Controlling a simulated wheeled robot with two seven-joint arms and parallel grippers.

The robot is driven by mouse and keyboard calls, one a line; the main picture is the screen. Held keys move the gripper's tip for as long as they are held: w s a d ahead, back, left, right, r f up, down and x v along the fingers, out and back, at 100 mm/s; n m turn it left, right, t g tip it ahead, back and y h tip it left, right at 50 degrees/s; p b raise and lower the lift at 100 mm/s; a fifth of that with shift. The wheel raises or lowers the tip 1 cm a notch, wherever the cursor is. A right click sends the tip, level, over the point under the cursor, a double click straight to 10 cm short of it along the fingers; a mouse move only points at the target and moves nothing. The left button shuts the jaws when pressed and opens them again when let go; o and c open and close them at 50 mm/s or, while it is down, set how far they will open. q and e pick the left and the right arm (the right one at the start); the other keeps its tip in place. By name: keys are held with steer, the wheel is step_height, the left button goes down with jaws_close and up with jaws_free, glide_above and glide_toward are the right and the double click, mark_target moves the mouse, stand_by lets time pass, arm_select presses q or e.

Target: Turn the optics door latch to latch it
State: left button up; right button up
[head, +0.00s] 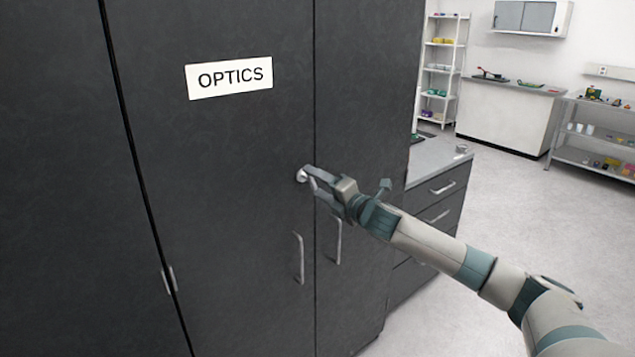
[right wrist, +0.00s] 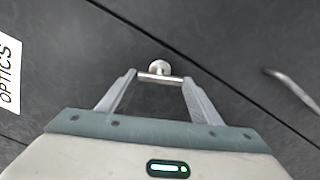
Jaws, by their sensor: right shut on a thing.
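The dark grey optics door (head: 220,140) carries a white OPTICS sign (head: 229,78) and looks closed. The small silver latch (head: 301,176) sits on the door near its right edge, above the handles. My right gripper (head: 309,180) is at the latch, coming from the right. In the right wrist view the latch (right wrist: 159,68) shows a round knob with a short bar, and the bar lies between the fingertips of my right gripper (right wrist: 160,78), which are shut on it. The bar's angle on the door is hard to tell. My left gripper is not in view.
Vertical bar handles (head: 299,258) stand on the doors below the latch. A grey drawer unit (head: 430,215) with a worktop is right of the cabinet. Shelves and benches stand far back right. The floor (head: 520,215) between is open.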

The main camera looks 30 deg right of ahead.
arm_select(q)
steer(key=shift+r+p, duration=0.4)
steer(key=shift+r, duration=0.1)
arm_select(e)
steer(key=shift+m, duration=2)
steer(key=o, duration=1.1)
steer(key=shift+d, duration=0.1)
steer(key=shift+c, duration=0.2)
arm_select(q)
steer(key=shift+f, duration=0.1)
arm_select(e)
steer(key=shift+s, duration=0.15)
steer(key=shift+s+f+b, duration=0.15)
steer(key=shift+s+b, duration=0.25)
steer(key=shift+s, duration=0.2)
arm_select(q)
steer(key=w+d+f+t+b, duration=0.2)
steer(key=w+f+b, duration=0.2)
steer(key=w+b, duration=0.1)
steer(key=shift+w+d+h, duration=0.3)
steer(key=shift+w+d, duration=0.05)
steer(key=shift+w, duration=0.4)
arm_select(e)
steer(key=s+d, duration=0.1)
steer(key=s, duration=1.4)
steer(key=shift+s+d, duration=0.15)
steer(key=shift+s, duration=0.25)
